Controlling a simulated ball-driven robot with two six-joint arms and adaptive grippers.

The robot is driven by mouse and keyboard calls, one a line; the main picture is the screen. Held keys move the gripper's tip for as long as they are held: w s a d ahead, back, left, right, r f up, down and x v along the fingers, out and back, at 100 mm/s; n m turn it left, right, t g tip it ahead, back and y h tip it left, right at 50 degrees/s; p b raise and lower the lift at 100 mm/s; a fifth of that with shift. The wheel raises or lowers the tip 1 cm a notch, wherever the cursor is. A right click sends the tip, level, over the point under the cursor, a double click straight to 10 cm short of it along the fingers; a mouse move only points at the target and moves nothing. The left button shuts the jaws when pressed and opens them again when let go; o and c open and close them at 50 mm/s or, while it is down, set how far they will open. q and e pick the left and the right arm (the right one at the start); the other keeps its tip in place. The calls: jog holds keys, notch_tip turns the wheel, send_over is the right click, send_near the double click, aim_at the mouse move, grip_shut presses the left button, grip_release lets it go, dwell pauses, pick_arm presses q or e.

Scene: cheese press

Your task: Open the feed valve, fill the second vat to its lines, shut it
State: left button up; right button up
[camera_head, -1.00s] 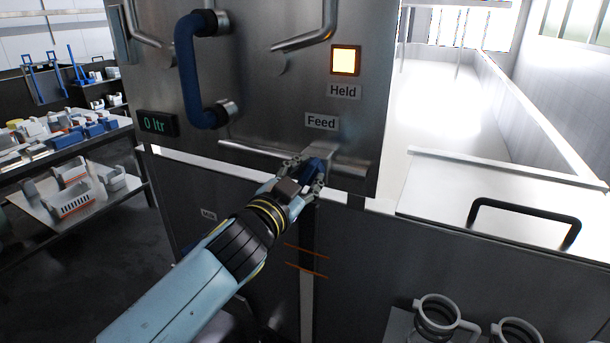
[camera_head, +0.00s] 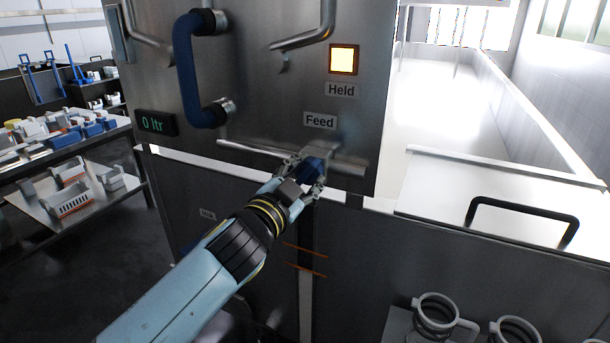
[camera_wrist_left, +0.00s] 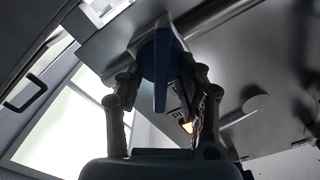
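The feed valve's blue handle (camera_head: 312,171) sits on a metal pipe under the "Feed" label (camera_head: 320,121). My left gripper (camera_head: 304,176) is at the handle, one finger on each side. In the left wrist view the blue handle (camera_wrist_left: 161,65) stands between the fingers (camera_wrist_left: 163,72), which appear to touch its wide part. A dark upright strip (camera_head: 306,236) with two orange lines (camera_head: 305,258) lies below the valve; no fill shows in it. The display (camera_head: 157,123) reads "0 ltr". The lamp (camera_head: 343,59) above "Held" is lit yellow. My right gripper is not in view.
A blue upright handle (camera_head: 188,70) and bent metal bars (camera_head: 305,30) stick out from the steel panel above. A long pale basin (camera_head: 440,120) and a black handle (camera_head: 525,210) lie to the right. Ringed fittings (camera_head: 436,310) stand at bottom right. Shelves (camera_head: 85,185) stand left.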

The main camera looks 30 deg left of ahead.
pick_arm(q)
jog(key=shift+s, duration=0.1)
jog(key=shift+s+f, duration=0.1)
jog(key=shift+s, duration=0.25)
jog(key=s, duration=0.6)
jog(key=shift+s+d, duration=0.2)
jog(key=shift+s, duration=0.1)
